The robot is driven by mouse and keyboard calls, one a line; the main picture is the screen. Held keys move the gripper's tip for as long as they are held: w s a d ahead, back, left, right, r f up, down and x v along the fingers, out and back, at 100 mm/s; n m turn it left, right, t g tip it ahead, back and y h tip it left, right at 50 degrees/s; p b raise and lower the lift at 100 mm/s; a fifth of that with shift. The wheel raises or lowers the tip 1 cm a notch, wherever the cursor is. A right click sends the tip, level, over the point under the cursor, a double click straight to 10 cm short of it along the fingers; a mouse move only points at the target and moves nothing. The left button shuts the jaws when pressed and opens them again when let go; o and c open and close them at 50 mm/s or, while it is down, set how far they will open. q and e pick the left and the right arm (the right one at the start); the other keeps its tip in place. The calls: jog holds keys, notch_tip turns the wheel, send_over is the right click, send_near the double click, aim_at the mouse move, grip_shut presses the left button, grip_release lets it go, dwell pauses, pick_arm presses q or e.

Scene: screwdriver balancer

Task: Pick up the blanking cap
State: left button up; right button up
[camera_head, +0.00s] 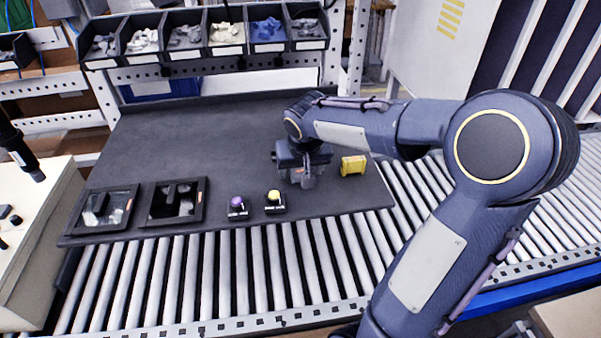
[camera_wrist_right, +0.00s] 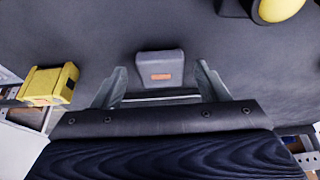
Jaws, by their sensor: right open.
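A small grey block with an orange mark, which looks like the blanking cap (camera_wrist_right: 161,62), lies on the dark mat in the right wrist view. My right gripper (camera_wrist_right: 161,82) is open, with one finger to each side of the cap's near end and a gap on both sides. In the head view my right gripper (camera_head: 303,180) is low over the mat's right part. There it covers the cap, so I cannot clearly make the cap out. My left gripper is not in view.
A yellow block (camera_head: 353,165) lies right of my gripper. Two black-framed trays (camera_head: 140,221) lie further left. Parts bins (camera_head: 185,55) line the back. The mat's left-back area (camera_head: 190,135) is clear.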

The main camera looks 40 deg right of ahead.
jog(key=shift+c, duration=0.5)
jog(key=shift+a, duration=0.1)
jog(key=c, duration=1.1)
jog(key=shift+r, duration=0.1)
jog(key=shift+r, duration=0.2)
notch_tip(320, 180, up, 2)
jog(key=shift+w+r+b, duration=0.1)
jog(key=shift+r+b, duration=0.05)
jog(key=shift+b, duration=0.4)
jog(key=a+r+b, duration=0.1)
jog(key=a+r, duration=0.9)
jog(key=a, duration=0.4)
jog(key=shift+s+b, duration=0.3)
jog(key=shift+b, duration=0.1)
